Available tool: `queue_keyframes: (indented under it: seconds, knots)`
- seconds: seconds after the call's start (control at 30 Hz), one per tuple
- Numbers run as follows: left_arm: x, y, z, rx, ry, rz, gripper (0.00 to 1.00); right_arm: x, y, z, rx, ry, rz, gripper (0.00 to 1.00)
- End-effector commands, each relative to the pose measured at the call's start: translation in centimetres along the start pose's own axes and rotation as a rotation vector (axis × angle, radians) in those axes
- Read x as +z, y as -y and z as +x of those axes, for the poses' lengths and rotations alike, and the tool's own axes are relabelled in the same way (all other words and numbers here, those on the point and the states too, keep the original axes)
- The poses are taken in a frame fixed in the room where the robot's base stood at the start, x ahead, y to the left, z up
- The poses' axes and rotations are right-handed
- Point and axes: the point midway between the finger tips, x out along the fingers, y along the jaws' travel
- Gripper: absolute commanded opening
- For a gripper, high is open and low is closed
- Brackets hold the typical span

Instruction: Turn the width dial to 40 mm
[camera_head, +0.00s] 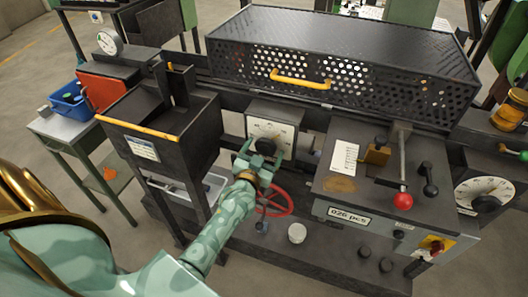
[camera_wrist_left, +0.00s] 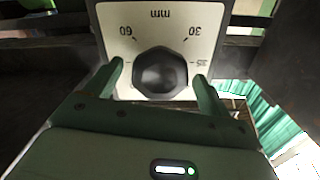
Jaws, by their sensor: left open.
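The width dial's white plate (camera_head: 272,128) is on the machine front below the black perforated cover. In the left wrist view the plate (camera_wrist_left: 205,16) appears upside down, with mm, 60, 30 and 35 readable. Its dark faceted knob (camera_wrist_left: 160,73) is in the middle of that view; I cannot make out a pointer mark or the set value. My left gripper (camera_head: 262,158) is in front of the dial. In the wrist view its open fingers (camera_wrist_left: 158,78) stand on either side of the knob, with gaps between them and it. My right gripper is not in view.
A red handwheel (camera_head: 276,202) sits just below the left gripper. To the right is a console with a red-knobbed lever (camera_head: 403,200) and another dial (camera_head: 486,196). A dark hopper (camera_head: 165,122) with a yellow edge stands close on the left.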

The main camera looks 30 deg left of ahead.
Motion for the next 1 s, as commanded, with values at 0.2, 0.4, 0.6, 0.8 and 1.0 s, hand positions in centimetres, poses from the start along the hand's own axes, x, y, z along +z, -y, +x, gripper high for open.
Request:
queue_keyframes:
  seconds: [0.2, 0.4, 0.6, 0.8, 1.0]
  knots:
    - [0.0, 0.0, 0.1, 0.000, 0.000, 0.000, 0.82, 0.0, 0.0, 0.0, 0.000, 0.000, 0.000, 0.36]
    - [0.0, 0.0, 0.1, -0.001, 0.000, 0.000, 0.37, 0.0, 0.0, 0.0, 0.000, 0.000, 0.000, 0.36]
    - [-0.1, 0.0, 0.1, -0.001, -0.001, -0.005, 0.37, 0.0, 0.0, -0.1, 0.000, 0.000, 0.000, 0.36]
    - [-0.2, 0.1, 0.1, -0.001, -0.002, -0.054, 0.37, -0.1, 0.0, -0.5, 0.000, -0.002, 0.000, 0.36]
    - [-0.3, 0.1, 0.1, 0.000, -0.002, -0.176, 0.37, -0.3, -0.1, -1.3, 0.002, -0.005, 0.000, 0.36]
